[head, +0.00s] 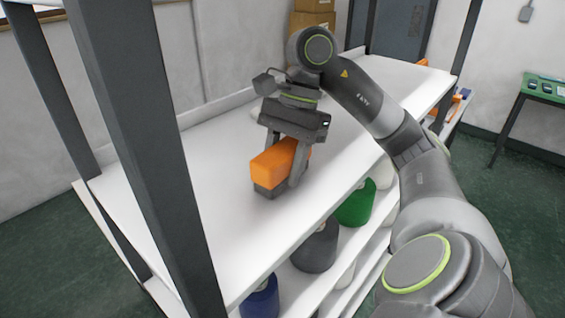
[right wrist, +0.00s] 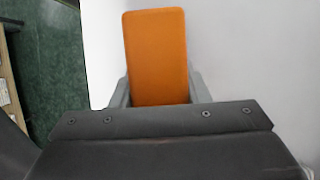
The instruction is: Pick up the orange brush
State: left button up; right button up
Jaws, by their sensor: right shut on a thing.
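The orange brush (head: 273,163) is a block with an orange upper body and a dark lower part. It is at the white shelf top (head: 220,205); I cannot tell whether it touches the surface. My right gripper (head: 282,170) is above it, with its fingers shut on its two sides. In the right wrist view the orange top of the brush (right wrist: 157,55) stands between the grey fingers (right wrist: 160,92). My left gripper is not in view.
Dark upright posts (head: 150,150) of the rack stand at the left. Yarn cones, one green (head: 356,205) and one dark grey (head: 316,247), stand on the shelf below. Cardboard boxes (head: 310,20) are at the back. The shelf top around the brush is clear.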

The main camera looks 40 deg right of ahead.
aim_at(289, 143)
jog(key=shift+r+p, duration=0.4)
jog(key=shift+r, duration=0.25)
notch_tip(289, 143, up, 2)
jog(key=shift+r+p, duration=0.25)
jog(key=shift+p, duration=1)
jog(key=shift+w+d+f+b, duration=0.15)
jog(key=shift+d+f+b, duration=0.55)
jog(key=shift+b, duration=0.35)
jog(key=d, duration=0.2)
jog(key=d+b, duration=0.1)
jog(key=d, duration=0.1)
jog(key=shift+w+r, duration=0.2)
jog(key=shift+w, duration=0.05)
jog(key=d+p, duration=0.1)
jog(key=d, duration=0.2)
jog(key=w+d+p, duration=0.1)
jog(key=d, duration=0.3)
jog(key=d+p, duration=0.2)
jog(key=d, duration=0.2)
jog(key=shift+w+r, duration=0.35)
jog(key=shift+w+d+f+p, duration=0.1)
jog(key=shift+d+p, duration=0.05)
jog(key=shift+d, duration=0.2)
jog(key=shift+w+d+f+p, duration=0.1)
jog(key=shift+d+p, duration=0.05)
jog(key=shift+d, duration=0.2)
